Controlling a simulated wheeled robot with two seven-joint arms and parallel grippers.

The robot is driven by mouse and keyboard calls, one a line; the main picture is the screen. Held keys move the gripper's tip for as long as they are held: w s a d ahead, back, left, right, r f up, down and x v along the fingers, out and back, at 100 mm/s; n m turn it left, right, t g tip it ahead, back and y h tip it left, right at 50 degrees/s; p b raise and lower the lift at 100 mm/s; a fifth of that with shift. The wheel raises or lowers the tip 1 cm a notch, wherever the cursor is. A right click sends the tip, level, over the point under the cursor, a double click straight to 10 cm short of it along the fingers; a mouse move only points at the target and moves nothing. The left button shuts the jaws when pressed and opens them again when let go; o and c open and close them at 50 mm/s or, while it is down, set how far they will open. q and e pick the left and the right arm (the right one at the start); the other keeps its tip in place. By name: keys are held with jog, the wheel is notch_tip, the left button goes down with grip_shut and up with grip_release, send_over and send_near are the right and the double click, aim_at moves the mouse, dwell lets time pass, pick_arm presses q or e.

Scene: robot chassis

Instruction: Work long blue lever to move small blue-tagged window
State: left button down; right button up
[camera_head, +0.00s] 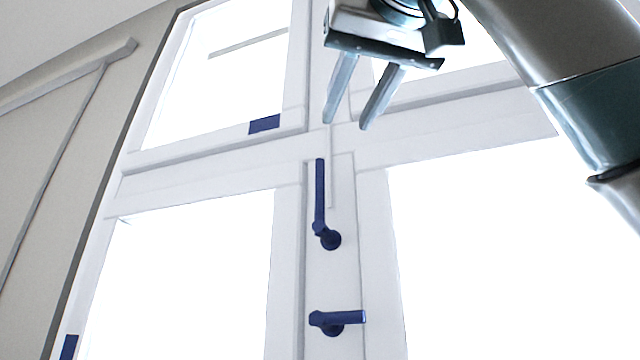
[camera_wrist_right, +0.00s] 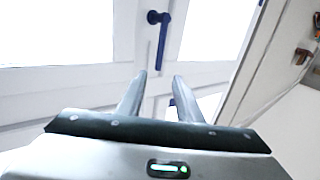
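The long blue lever (camera_head: 320,195) stands upright on the white frame post in the head view, its pivot at the lower end. It also shows in the right wrist view (camera_wrist_right: 162,45), with its free end lined up between the fingertips. The small window (camera_head: 215,85) is at upper left, with a blue tag (camera_head: 264,124) at its lower right corner. It looks closed. My right gripper (camera_head: 346,124) is open and empty, fingers pointing down, just above the lever's free end in the head view. I see no contact. My left gripper is out of view.
A shorter blue lever (camera_head: 338,317) lies sideways below the long one. A second blue tag (camera_head: 68,347) is on the lower left window's edge. My right arm fills the upper right. A grey wall (camera_head: 50,150) with a rail is at left.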

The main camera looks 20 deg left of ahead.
aim_at(322, 174)
jog(key=p+x, duration=0.8)
jog(key=x, duration=0.8)
jog(key=shift+w+a, duration=0.1)
jog(key=shift+w, duration=0.3)
jog(key=shift+w+a, duration=0.2)
jog(key=shift+w, duration=0.2)
jog(key=shift+c, duration=0.6)
grip_shut()
